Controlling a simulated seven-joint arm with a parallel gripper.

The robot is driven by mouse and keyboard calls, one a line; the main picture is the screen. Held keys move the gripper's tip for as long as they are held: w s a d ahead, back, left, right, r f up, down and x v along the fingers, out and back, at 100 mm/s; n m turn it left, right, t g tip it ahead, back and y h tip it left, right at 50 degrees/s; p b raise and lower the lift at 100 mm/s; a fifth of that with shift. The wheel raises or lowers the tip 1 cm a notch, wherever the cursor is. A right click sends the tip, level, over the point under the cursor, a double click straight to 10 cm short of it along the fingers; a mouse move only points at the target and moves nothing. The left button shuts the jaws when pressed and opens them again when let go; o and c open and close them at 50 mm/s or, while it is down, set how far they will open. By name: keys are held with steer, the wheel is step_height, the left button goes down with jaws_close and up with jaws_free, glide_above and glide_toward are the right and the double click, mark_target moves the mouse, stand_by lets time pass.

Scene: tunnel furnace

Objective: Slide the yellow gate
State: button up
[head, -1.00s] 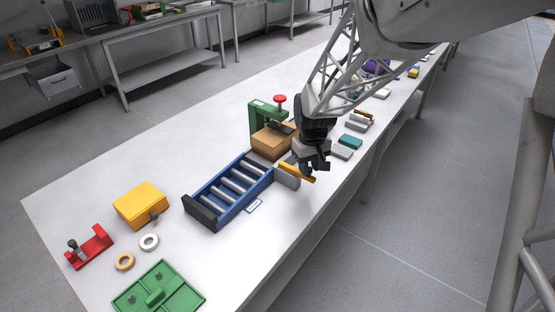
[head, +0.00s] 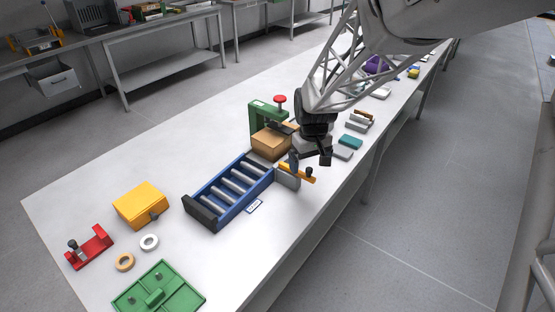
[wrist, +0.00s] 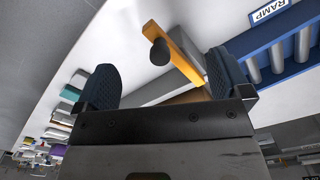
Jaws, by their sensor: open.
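The yellow gate (head: 300,168) is a flat yellow-orange bar with a dark round knob (head: 309,172) at its right end, on a grey block at the far right end of the blue roller ramp (head: 222,206). My gripper (head: 313,160) is open, just above and behind the gate. In the wrist view the gate (wrist: 183,52) and its dark knob (wrist: 160,51) lie ahead, between the two spread fingers (wrist: 160,85). The fingers appear apart from the knob. Part of the gate is hidden by a finger in the head view.
A tan box (head: 268,145) under a green press with a red knob (head: 280,98) stands close behind the gate. A teal block (head: 351,141) lies to the right. A yellow box (head: 142,205) stands left of the ramp. The table's front edge is near the gate.

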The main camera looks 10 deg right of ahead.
steer(key=shift+r, duration=2.75)
